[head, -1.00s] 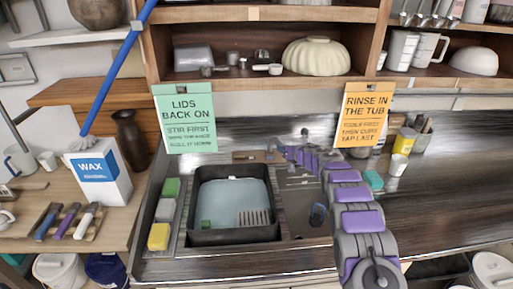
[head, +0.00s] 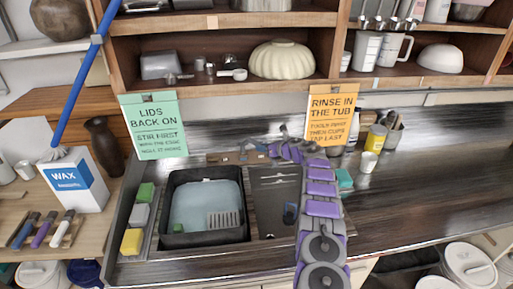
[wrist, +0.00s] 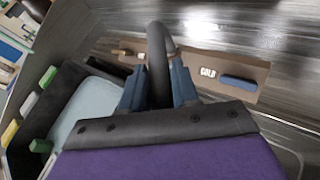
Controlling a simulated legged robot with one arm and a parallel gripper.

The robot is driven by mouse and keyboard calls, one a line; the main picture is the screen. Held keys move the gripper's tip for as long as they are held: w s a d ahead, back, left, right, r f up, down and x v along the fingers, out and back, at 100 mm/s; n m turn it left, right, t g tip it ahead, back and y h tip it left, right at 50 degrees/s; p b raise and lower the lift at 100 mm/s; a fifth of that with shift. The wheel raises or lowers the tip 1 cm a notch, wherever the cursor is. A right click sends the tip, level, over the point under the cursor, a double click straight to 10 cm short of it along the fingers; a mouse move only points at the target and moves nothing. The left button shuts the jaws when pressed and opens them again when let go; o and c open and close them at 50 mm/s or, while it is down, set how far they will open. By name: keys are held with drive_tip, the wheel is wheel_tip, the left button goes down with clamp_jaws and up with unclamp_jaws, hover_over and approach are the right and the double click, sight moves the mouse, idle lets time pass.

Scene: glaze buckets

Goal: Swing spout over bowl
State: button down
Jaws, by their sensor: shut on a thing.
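In the wrist view, a dark curved spout (wrist: 157,50) rises between the two blue fingers of my gripper (wrist: 158,88). My gripper is shut on it. The spout's lower part and outlet are hidden behind the gripper. A black rectangular basin (head: 167,215) with pale water and a grey slotted piece is set in the counter; it also shows at the left of the wrist view (wrist: 22,130). In the head view, my gripper (head: 274,150) is at the back of the counter, right of the basin's back corner. The spout is hard to make out there.
A wooden strip marked COLD with a blue handle (wrist: 238,83) lies behind the gripper. Green, grey and yellow blocks (head: 132,241) line the basin's left side. A white cup (head: 368,162) and jars stand right of my arm. Two signs hang from the shelf above.

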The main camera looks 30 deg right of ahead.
idle(0.5)
drive_tip(key=c, duration=0.9)
unclamp_jaws()
drive_tip(key=shift+w, duration=0.1)
drive_tip(key=shift+s+d+r, duration=0.25)
drive_tip(key=shift+s+r, duration=0.05)
drive_tip(key=shift+s, duration=0.2)
drive_tip(key=v, duration=1.6)
drive_tip(key=shift+d, duration=0.1)
drive_tip(key=shift+f, duration=0.1)
